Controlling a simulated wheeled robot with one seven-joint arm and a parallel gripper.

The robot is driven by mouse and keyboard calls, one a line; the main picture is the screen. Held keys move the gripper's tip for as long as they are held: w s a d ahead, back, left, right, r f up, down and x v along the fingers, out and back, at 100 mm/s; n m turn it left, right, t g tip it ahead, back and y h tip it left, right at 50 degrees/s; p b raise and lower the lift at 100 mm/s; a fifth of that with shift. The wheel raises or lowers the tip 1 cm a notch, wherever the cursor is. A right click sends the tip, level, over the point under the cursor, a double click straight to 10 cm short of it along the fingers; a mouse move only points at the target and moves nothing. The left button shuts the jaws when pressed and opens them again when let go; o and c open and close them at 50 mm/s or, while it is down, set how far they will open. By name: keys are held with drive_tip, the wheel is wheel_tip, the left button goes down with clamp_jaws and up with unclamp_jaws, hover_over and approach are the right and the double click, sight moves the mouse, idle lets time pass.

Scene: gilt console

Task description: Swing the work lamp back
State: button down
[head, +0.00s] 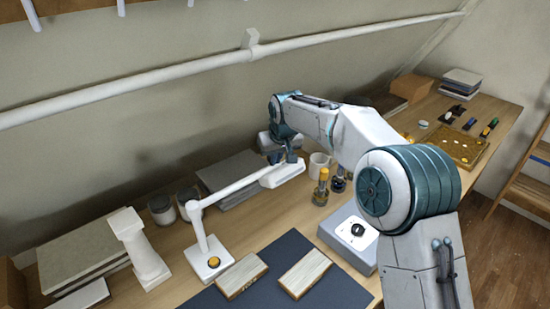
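The white work lamp has its base (209,259) on the bench, left of centre in the head view. Its upright post leans slightly, and its arm (232,187) reaches right and away to a flat white lamp head (283,175).
A dark mat (290,262) with two wooden blocks lies in front of the lamp. A white column (139,248) and jars (162,209) stand to its left. Flat grey slabs (229,177) lie behind its arm. A mug (319,165), bottles (321,187) and a grey control box (348,236) are to the right.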

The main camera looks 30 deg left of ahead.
drive_tip(key=b+v, duration=0.2)
drive_tip(key=v, duration=1.1)
drive_tip(key=shift+s+d+r, duration=0.15)
drive_tip(key=shift+s+r, duration=0.05)
drive_tip(key=shift+r, duration=0.05)
